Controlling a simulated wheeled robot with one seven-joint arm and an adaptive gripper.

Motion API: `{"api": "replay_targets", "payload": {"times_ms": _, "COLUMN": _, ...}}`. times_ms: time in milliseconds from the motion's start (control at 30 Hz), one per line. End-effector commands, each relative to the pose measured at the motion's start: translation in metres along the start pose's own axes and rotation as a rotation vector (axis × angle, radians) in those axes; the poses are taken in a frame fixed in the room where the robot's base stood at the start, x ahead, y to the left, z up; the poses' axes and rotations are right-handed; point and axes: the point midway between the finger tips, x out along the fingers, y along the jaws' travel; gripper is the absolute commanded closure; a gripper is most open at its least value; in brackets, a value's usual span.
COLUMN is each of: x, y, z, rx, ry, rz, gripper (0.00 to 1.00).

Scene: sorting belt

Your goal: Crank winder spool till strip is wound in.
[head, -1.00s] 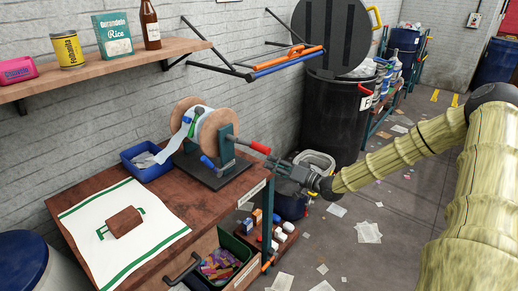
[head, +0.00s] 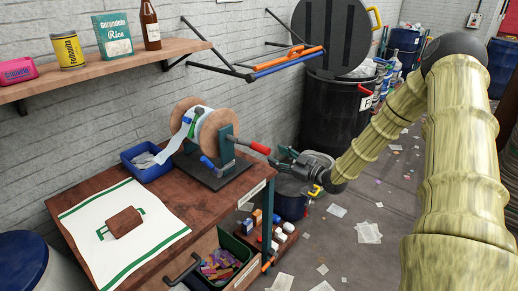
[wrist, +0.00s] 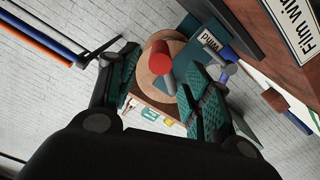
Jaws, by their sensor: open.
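The winder spool (head: 215,127) has round wooden flanges and stands on a dark base on the brown bench. A pale strip (head: 178,140) runs from it down to a blue tray (head: 148,170). The crank's red handle (head: 260,148) points right, towards my gripper (head: 277,158). My gripper is open and empty, just right of the handle's end. In the wrist view the red handle (wrist: 160,58) shows between and beyond my open fingers (wrist: 162,92), with the wooden flange (wrist: 156,84) behind it. A blue-handled lever (head: 208,162) sits low at the front of the winder.
A cloth (head: 75,225) with a brown block (head: 124,222) lies on the bench. Wall rails (head: 288,62) are above and behind. A black bin (head: 335,115) stands beyond. Below are a bucket (head: 290,198) and a green crate (head: 222,268).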

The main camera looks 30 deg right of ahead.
Motion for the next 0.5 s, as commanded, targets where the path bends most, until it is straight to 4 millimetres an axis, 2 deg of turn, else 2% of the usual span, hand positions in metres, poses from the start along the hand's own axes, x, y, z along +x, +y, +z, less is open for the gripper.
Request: {"api": "replay_targets", "payload": {"times_ms": 500, "x": 0.07, "y": 0.0, "z": 0.0, "rx": 0.003, "ry": -0.001, "rz": -0.001, "gripper": 0.51}}
